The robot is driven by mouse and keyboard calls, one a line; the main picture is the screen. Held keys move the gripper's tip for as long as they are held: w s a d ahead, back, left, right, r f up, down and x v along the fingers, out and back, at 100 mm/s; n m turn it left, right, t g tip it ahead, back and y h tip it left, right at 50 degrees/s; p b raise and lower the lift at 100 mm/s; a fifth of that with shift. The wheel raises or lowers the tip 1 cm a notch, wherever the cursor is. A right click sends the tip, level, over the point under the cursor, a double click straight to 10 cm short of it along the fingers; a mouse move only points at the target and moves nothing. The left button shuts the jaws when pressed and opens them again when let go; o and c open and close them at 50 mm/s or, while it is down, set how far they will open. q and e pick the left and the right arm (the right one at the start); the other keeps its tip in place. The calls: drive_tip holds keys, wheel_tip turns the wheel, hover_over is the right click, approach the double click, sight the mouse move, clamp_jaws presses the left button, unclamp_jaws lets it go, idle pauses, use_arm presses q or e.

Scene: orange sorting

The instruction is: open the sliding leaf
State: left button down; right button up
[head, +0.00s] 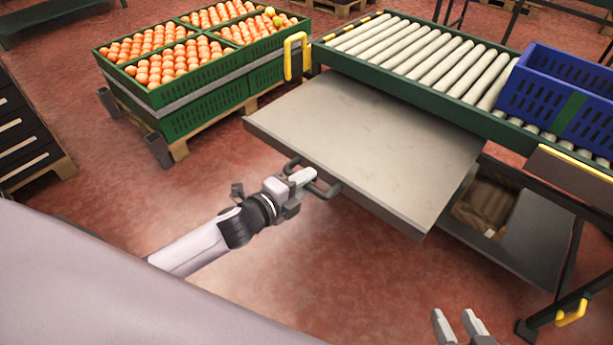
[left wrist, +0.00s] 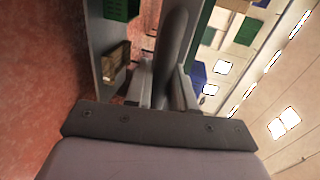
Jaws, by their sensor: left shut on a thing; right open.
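The sliding leaf (head: 375,140) is a flat grey metal panel that sticks out from under the roller conveyor in the head view. A dark bar handle (head: 322,187) is fixed to its front edge. My left gripper (head: 303,178) is shut on this handle. In the left wrist view the handle (left wrist: 175,60) runs between the two fingers of my left gripper (left wrist: 162,85). My right gripper (head: 460,325) is open and empty at the bottom of the head view, low and to the right of the leaf.
The roller conveyor (head: 330,46) stands behind the leaf, with a blue crate (head: 535,95) on its right. Green crates of oranges (head: 210,118) stand on a pallet at the back left. A lower shelf (head: 530,240) holds a cardboard box (head: 484,205). Red floor is clear in front.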

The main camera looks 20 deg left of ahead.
use_arm(q)
drive_tip(key=shift+s+a, duration=0.1)
drive_tip(key=shift+s, duration=0.15)
use_arm(e)
drive_tip(key=shift+s, duration=0.1)
use_arm(q)
drive_tip(key=c, duration=1.1)
unclamp_jaws()
drive_tip(key=p+v, duration=0.1)
drive_tip(key=v, duration=0.6)
drive_tip(key=shift+p, duration=0.35)
use_arm(e)
drive_tip(key=shift+s+d+f+g, duration=0.3)
drive_tip(key=shift+s+d+f, duration=0.1)
drive_tip(key=shift+d, duration=0.1)
drive_tip(key=shift+w, duration=0.1)
